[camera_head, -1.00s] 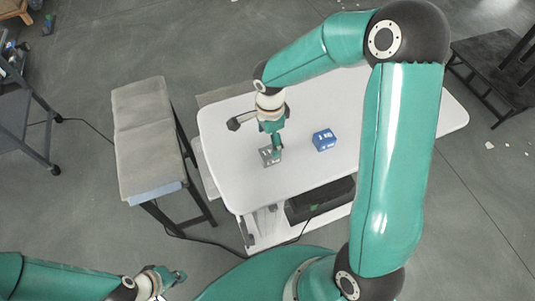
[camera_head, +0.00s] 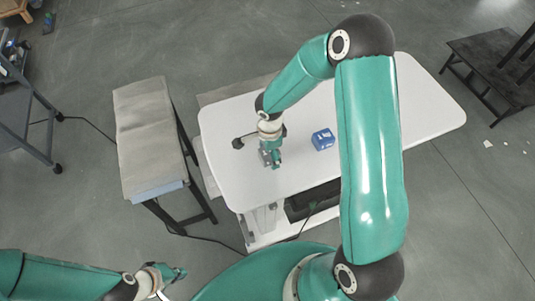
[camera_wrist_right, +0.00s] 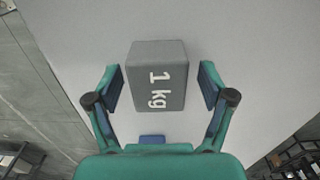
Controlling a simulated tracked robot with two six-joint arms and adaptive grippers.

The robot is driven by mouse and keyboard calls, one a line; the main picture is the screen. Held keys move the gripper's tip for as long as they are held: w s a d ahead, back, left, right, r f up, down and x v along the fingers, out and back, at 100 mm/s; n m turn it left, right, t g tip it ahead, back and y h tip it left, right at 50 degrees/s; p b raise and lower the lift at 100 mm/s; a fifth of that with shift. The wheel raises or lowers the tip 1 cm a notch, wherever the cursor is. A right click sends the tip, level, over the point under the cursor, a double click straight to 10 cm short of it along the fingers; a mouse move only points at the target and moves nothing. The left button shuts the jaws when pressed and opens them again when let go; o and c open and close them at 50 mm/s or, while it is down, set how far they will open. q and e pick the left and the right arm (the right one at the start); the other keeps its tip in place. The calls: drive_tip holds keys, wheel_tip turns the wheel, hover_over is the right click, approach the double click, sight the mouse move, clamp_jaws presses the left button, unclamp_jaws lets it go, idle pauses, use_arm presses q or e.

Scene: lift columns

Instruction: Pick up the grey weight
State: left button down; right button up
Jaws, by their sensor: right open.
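The grey weight (camera_wrist_right: 157,75) is a block marked "1 kg". In the right wrist view it stands on the white table (camera_wrist_right: 90,40) between the two open fingers of my right gripper (camera_wrist_right: 162,90), with a gap on each side. In the head view the weight (camera_head: 264,157) is mostly hidden by my right gripper (camera_head: 273,162), which is low over the table. My left gripper (camera_head: 175,275) is at the lower left, away from the table; its jaws are too small to judge.
A grey padded bench (camera_head: 150,125) stands left of the table. A dark bench (camera_head: 490,65) is at the right.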

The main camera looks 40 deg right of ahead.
clamp_jaws()
drive_tip(key=shift+w+r, duration=0.1)
drive_tip(key=shift+r, duration=0.15)
idle(0.3)
